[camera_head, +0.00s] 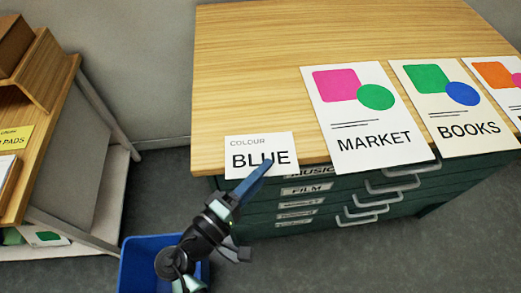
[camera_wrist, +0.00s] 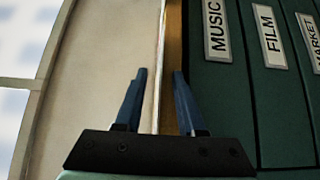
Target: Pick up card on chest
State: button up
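The white card (camera_head: 250,157) marked COLOUR BLUE lies at the front left corner of the wooden top of the green chest (camera_head: 250,75), jutting over its front edge. My gripper (camera_head: 266,167) is at the card's front right part in the head view, its blue finger covering part of the last letters. In the wrist view my gripper (camera_wrist: 160,73) is open, with a gap between the fingers. A thin pale line, seemingly the card's edge, runs through that gap; I cannot tell whether either finger touches it.
The MARKET sheet (camera_head: 366,115) and BOOKS sheet (camera_head: 456,110) lie to the right on the chest top. Drawers with handles and labels are below. A blue bin (camera_head: 140,262) stands on the floor, with a wooden shelf unit (camera_head: 48,100) at left.

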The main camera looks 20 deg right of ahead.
grip_shut()
dwell(0.4)
